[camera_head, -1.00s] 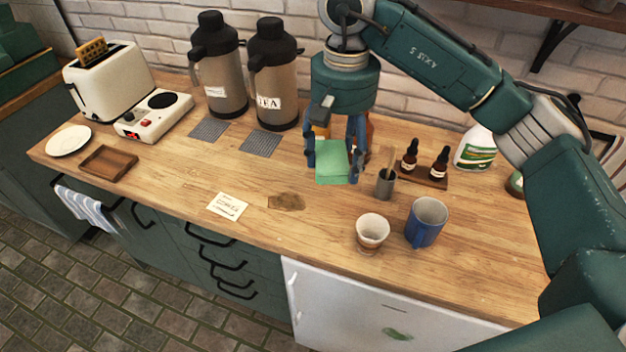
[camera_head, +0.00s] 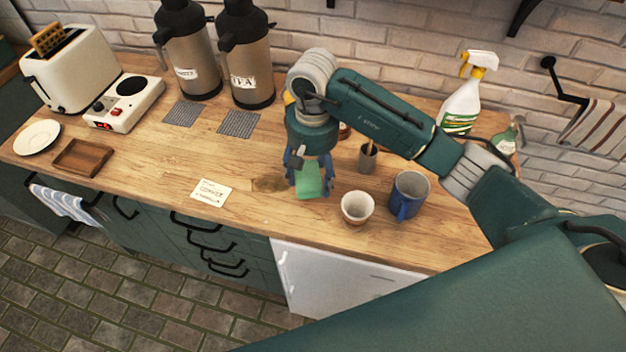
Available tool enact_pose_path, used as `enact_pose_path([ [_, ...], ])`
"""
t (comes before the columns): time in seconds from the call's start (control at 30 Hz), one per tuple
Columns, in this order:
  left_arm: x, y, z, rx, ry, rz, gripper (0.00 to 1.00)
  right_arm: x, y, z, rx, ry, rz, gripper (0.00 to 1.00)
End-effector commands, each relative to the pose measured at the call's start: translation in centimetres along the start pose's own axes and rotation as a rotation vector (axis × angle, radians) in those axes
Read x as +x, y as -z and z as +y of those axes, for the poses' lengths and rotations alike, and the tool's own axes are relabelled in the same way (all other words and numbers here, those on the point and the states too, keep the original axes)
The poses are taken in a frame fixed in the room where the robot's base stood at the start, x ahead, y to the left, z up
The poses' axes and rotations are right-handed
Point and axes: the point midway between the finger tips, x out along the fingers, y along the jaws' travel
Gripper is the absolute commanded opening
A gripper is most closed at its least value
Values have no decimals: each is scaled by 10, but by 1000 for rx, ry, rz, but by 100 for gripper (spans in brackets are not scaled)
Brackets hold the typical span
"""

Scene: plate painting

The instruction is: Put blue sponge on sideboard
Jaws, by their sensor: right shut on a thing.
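My right gripper (camera_head: 309,190) points down over the wooden sideboard top (camera_head: 150,160) and is shut on a green sponge-like block (camera_head: 308,181). No blue sponge shows; the held block looks green. Its lower edge is close to the wood, and I cannot tell whether it touches. The gripper is just right of a brown stain (camera_head: 268,184) and left of a white cup (camera_head: 357,207). My left gripper is not in view.
A blue mug (camera_head: 409,194) and a grey holder (camera_head: 367,158) stand right of the gripper. Two flasks (camera_head: 188,60) and a toaster (camera_head: 70,70) stand behind to the left. A spray bottle (camera_head: 461,105) stands at the back right. The wood around the card (camera_head: 211,192) is mostly clear.

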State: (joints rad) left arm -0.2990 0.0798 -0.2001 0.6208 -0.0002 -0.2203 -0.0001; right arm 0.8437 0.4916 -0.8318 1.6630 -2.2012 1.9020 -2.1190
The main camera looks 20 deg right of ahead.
Motion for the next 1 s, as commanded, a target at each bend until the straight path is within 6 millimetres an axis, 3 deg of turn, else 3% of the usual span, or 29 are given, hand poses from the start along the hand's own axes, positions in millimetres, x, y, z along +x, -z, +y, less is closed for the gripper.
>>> enact_pose_path([
  [0.33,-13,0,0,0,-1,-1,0,39,-1,0,0,0,-2,56],
  [0.77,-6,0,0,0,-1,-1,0,46,0,0,-1,-1,2,56],
  [0.8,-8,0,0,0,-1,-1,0,44,0,0,0,-1,1,70],
  [0.87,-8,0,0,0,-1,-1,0,44,0,0,0,0,1,82],
  [1.0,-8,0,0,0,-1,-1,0,44,0,0,0,0,1,83],
])
